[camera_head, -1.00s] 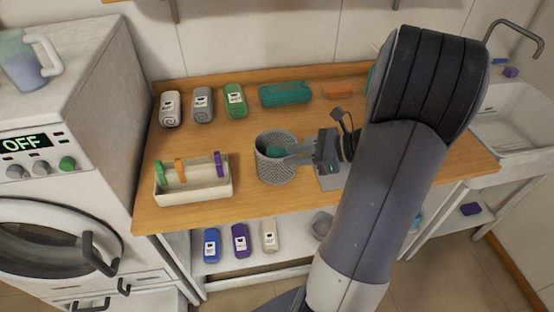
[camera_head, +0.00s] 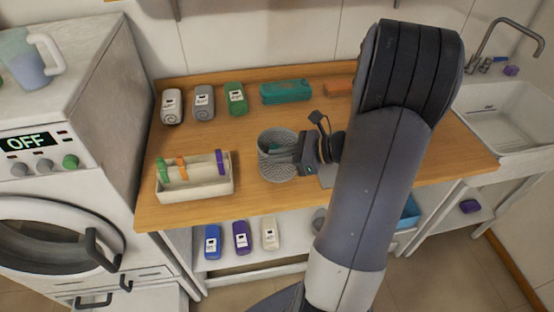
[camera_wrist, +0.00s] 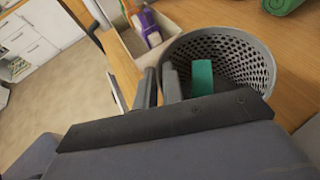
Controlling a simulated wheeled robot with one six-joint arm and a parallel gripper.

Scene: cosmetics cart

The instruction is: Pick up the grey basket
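The grey basket (camera_head: 270,165), round with a perforated wall, stands upright on the wooden counter. My gripper (camera_head: 292,152) is at its right side in the head view. In the wrist view the basket (camera_wrist: 255,62) lies just beyond my gripper (camera_wrist: 160,82). Its two fingers are close together, with the basket's near wall between them, one finger inside and one outside. They look shut on that wall, though the contact itself is partly hidden. A teal item (camera_wrist: 202,78) is inside the basket.
A cream box (camera_head: 195,190) with clips stands left of the basket. Rolled towels (camera_head: 204,102) and a teal pack (camera_head: 286,91) lie along the back. A washing machine (camera_head: 60,170) is at left, a sink (camera_head: 510,115) at right. Bare counter lies between basket and towels.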

